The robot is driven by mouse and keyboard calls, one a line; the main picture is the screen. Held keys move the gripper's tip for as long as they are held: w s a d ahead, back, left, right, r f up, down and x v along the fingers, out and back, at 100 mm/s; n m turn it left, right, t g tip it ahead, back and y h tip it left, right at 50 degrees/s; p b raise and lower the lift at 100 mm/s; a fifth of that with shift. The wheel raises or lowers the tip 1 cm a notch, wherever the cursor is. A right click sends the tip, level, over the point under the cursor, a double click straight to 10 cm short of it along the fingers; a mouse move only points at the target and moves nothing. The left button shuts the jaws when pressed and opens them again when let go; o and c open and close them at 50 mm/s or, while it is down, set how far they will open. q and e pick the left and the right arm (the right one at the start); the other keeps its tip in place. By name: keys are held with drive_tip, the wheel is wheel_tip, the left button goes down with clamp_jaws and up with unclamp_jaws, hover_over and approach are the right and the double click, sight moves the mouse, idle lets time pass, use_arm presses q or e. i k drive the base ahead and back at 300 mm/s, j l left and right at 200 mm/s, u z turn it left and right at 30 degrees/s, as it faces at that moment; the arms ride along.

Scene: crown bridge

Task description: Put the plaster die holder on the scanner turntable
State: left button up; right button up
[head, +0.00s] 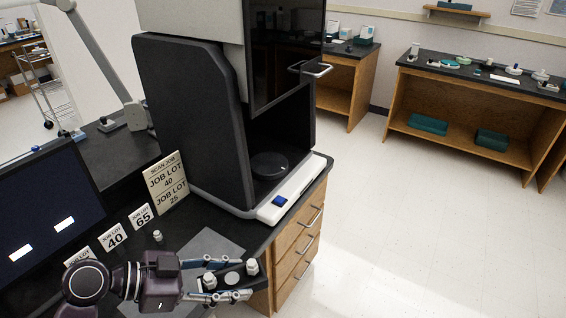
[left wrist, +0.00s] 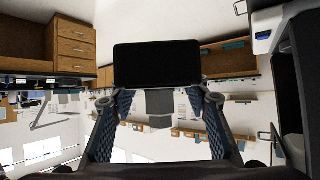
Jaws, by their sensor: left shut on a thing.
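The dark plaster die holder (head: 243,274) is between the fingers of my left gripper (head: 238,278) in the head view, near the bench's front edge. It carries small white plaster pieces (head: 252,267) at its two ends and a flat pale disc (head: 232,278) between them. My left gripper is shut on it. In the left wrist view the holder is a black rectangular block (left wrist: 157,64) at the fingertips. The scanner turntable (head: 270,165) is a dark round disc inside the scanner's open bay, with nothing on it. My right gripper is out of view.
The scanner (head: 190,115) has a dark side wall and a pale front ledge (head: 292,190). A sign (head: 167,183) reads SCAN JOB, JOB LOT 40, JOB LOT 25. Cards 40 (head: 112,238) and 65 (head: 141,215), a small pale piece (head: 157,236) and a monitor (head: 45,215) stand left.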

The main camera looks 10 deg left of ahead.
sight(268, 163)
drive_tip(key=i+l+z, duration=0.5)
drive_tip(key=i, duration=0.25)
drive_tip(key=i+z, duration=0.25)
drive_tip(key=i+u, duration=0.35)
drive_tip(key=i+l+u, duration=0.15)
drive_tip(key=i+u, duration=0.2)
drive_tip(key=i+l+u, duration=0.35)
drive_tip(key=i+u, duration=0.15)
drive_tip(key=u, duration=0.25)
drive_tip(key=i+u, duration=0.15)
drive_tip(key=u, duration=0.2)
drive_tip(key=i+u, duration=0.15)
drive_tip(key=u, duration=0.25)
drive_tip(key=i+l+u, duration=0.15)
drive_tip(key=u, duration=0.2)
